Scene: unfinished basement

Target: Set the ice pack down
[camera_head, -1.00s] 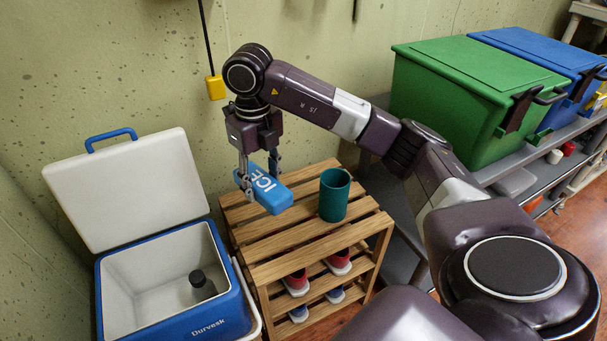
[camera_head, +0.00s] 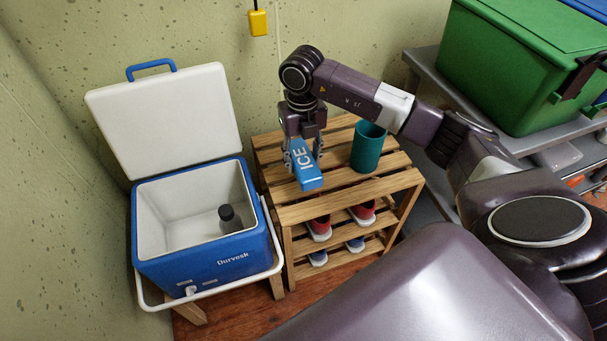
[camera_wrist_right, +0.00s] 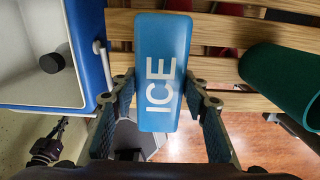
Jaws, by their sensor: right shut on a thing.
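The blue ice pack (camera_head: 308,177), lettered ICE, is held over the left part of the slatted wooden rack's top (camera_head: 345,193). Its long side points towards the rack's front edge. My right gripper (camera_head: 303,158) is shut on it, one finger on each long side; both fingers also show around the ice pack (camera_wrist_right: 162,45) in the right wrist view. I cannot tell whether the pack touches the slats. A small dark jointed part at the lower left of the wrist view looks like my left gripper (camera_wrist_right: 47,148); its jaws are unclear.
A teal cup (camera_head: 368,148) stands on the rack, right of the pack. Shoes (camera_head: 320,228) sit on lower shelves. An open blue-and-white cooler (camera_head: 190,262) with a dark bottle (camera_head: 229,219) inside stands left. A green bin (camera_head: 520,75) is at right. The front slats are bare.

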